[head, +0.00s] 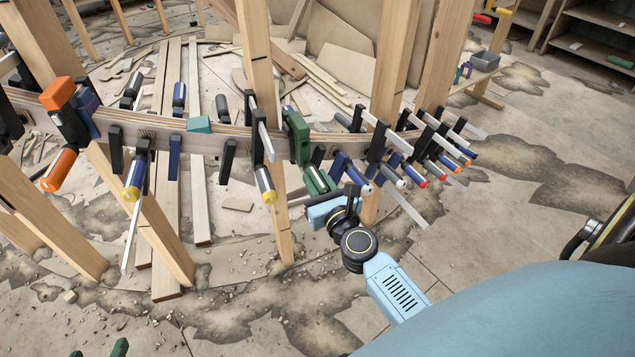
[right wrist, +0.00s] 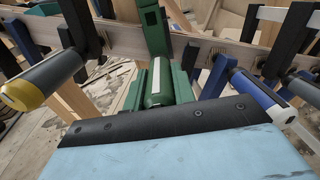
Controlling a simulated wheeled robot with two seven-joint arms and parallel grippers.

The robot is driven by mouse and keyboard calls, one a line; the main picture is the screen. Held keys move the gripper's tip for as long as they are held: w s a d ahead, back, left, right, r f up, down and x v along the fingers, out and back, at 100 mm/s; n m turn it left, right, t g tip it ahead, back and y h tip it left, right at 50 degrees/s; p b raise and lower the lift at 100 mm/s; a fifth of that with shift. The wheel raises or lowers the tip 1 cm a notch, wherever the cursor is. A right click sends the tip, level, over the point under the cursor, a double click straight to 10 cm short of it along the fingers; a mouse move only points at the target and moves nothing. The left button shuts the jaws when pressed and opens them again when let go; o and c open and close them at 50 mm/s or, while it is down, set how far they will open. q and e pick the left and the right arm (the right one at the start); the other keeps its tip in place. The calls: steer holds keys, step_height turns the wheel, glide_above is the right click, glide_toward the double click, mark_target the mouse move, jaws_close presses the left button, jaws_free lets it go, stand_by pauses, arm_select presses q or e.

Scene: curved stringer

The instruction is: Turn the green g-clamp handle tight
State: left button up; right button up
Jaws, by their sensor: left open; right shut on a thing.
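The green g-clamp (head: 297,136) sits on the curved wooden stringer (head: 226,138), its handle pointing down towards me. My right gripper (head: 319,184) is at that handle, with its blue body just below. In the right wrist view the green clamp body (right wrist: 154,28) stands upright against the stringer. Its green handle (right wrist: 160,84) lies between the two green fingers of my right gripper (right wrist: 158,88), which are shut on it. My left gripper (head: 98,351) shows only as two separated green fingertips at the bottom left edge. It is open and empty, well away from the clamp.
Blue-handled clamps (head: 352,174) crowd close on the right of the green one. A yellow-tipped clamp (head: 266,184) hangs to its left. Wooden posts (head: 265,60) stand behind and below the stringer. An orange clamp (head: 60,168) is at far left. The floor ahead holds scraps.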

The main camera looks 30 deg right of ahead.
arm_select(q)
steer(key=shift+w+r, duration=0.1)
steer(key=shift+r, duration=0.05)
stand_by(0.3)
arm_select(e)
steer(key=o, duration=1)
steer(key=shift+s, duration=0.1)
steer(key=shift+s, duration=0.3)
arm_select(q)
steer(key=w+d+r+t+h+b, duration=0.2)
steer(key=r+t, duration=0.4)
steer(key=r, duration=0.3)
steer(key=shift+w+d+r+t, duration=0.15)
steer(key=shift+w+d+t, duration=0.15)
steer(key=shift+w+d, duration=0.2)
arm_select(e)
steer(key=s+a, duration=0.2)
steer(key=s, duration=1)
steer(key=shift+s, duration=0.25)
